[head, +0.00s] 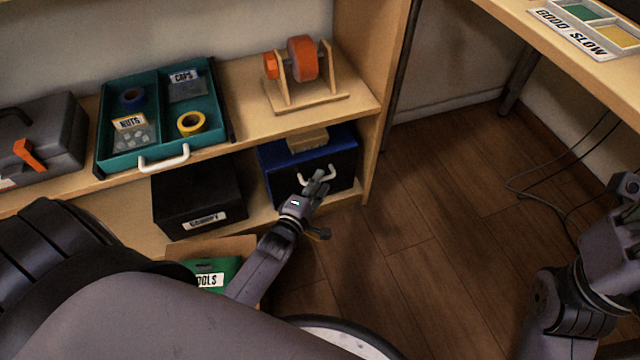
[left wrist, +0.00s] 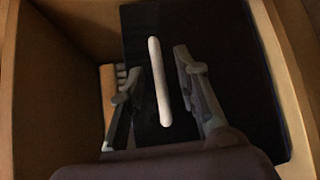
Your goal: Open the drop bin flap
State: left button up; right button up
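The drop bin (head: 345,172) is a dark box with a blue top edge on the lower shelf in the head view. Its black front flap (left wrist: 225,60) fills much of the left wrist view and looks shut. A white bar handle (left wrist: 159,82) is on the flap; it also shows in the head view (head: 331,176). My left gripper (head: 318,182) is at the handle. In the left wrist view its fingers (left wrist: 157,78) are apart, one on each side of the handle; contact cannot be told. My right gripper (head: 626,186) is at the right edge, partly cut off, away from the bin.
A wooden block (head: 306,138) lies on the bin. A black box (head: 197,198) stands left of it. The shelf's side panel (head: 374,150) is close on the right.

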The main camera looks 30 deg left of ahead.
pick_arm(q)
jog(key=shift+w+f, duration=0.1)
jog(key=shift+w, duration=0.75)
jog(key=shift+c, duration=0.2)
grip_shut()
